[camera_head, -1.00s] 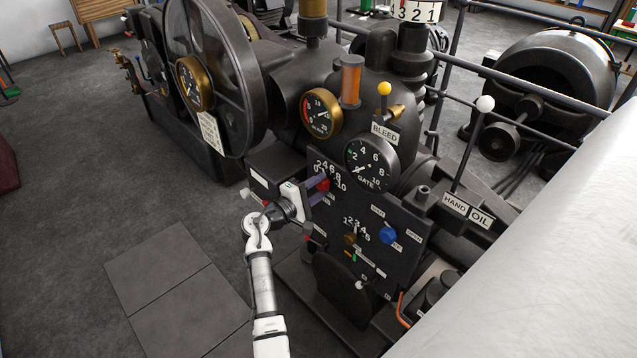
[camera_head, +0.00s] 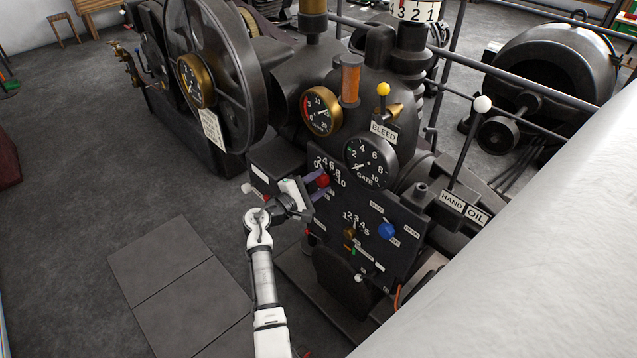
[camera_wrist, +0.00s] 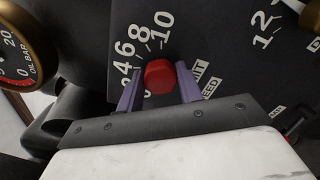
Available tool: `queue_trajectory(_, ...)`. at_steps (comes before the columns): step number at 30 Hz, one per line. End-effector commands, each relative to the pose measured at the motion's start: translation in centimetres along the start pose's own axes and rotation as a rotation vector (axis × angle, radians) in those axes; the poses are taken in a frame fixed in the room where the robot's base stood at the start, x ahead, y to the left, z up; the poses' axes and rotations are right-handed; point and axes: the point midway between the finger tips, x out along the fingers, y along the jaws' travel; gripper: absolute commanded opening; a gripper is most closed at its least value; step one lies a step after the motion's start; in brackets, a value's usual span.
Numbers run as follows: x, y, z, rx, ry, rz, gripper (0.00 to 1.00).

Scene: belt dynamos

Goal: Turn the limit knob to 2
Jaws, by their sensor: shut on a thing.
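The red knob (camera_head: 323,180) sits on the dark panel (camera_head: 376,222), below a white scale from 0 to 10. In the wrist view the red knob (camera_wrist: 160,76) is between the two purple fingers of my gripper (camera_wrist: 160,88), which is shut on it. The scale numbers curve around its upper left. Partly covered labels ending in "IT" and "EED" lie to its right. I cannot make out a pointer on the knob, so its setting is unclear. In the head view my gripper (camera_head: 319,184) reaches the knob from the left.
A brass knob (camera_head: 349,233) with a scale from 1 to 5 and a blue knob (camera_head: 386,231) are lower on the panel. The gate gauge (camera_head: 368,162) is above right. An oil gauge (camera_wrist: 18,55) is close at left in the wrist view. Open floor lies left.

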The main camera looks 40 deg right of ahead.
Motion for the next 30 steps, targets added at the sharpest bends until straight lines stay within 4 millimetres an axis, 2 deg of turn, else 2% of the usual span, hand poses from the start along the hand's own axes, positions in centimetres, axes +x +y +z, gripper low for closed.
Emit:
queue_trajectory(2, -0.1, -0.1, -0.1, -0.001, 0.002, -0.001, 0.13)
queue_trajectory(3, -0.1, -0.1, -0.1, -0.001, 0.002, -0.001, 0.4)
queue_trajectory(7, -0.1, -0.1, -0.1, 0.0, 0.001, 0.0, 0.57)
queue_trajectory(15, -0.1, 0.0, 0.0, 0.001, 0.001, 0.0, 0.57)
queue_trajectory(19, -0.9, -0.1, -0.2, 0.001, 0.002, 0.002, 0.57)
queue_trajectory(23, -3.1, -0.3, -0.3, 0.002, 0.004, 0.003, 0.57)
queue_trajectory(30, -8.8, -0.3, -0.3, 0.002, 0.005, 0.002, 0.57)
